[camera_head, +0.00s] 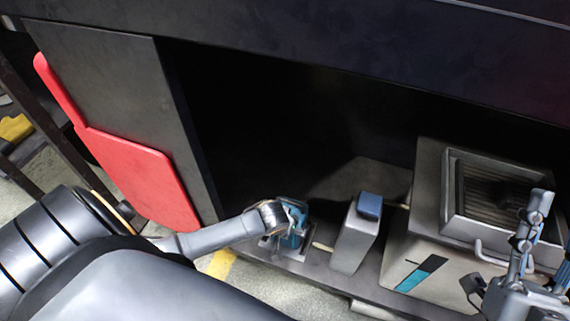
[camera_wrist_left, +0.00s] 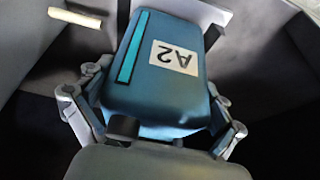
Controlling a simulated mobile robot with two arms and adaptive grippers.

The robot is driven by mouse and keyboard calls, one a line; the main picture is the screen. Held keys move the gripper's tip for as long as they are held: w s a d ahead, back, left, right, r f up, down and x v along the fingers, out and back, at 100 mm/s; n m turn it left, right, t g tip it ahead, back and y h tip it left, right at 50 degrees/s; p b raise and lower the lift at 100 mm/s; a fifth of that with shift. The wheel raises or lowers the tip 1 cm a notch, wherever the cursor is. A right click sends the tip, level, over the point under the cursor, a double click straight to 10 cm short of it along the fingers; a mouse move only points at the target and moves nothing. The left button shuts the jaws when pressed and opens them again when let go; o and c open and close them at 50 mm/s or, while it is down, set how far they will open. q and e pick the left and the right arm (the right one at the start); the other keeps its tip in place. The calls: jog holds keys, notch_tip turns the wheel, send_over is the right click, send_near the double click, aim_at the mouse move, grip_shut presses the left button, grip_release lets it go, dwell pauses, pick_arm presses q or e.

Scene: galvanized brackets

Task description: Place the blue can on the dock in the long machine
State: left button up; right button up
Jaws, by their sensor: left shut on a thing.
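The blue can (camera_head: 293,238) is a rounded blue block in the low dark bay of the long machine (camera_head: 330,50). In the left wrist view the can (camera_wrist_left: 165,75) shows a white A2 label and a light blue strip. My left gripper (camera_head: 284,222) is shut on it, with a finger on each side. A pale plate, seemingly the dock (camera_head: 268,244), shows around the can's foot; part of it also shows behind the can in the left wrist view (camera_wrist_left: 200,12). I cannot tell whether the can touches it. My right gripper (camera_head: 505,262) is at the lower right, its fingers apart and empty.
Right of the can stands a grey block with a blue top (camera_head: 352,236). Further right is a grey box (camera_head: 400,260) with a square tray-like top (camera_head: 452,200). A red panel (camera_head: 140,170) is on the left. The bay behind the can is dark.

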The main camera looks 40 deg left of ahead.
pick_arm(q)
jog(key=shift+w, duration=0.15)
jog(key=o, duration=1.5)
jog(key=shift+f, duration=0.1)
jog(key=shift+c, duration=0.2)
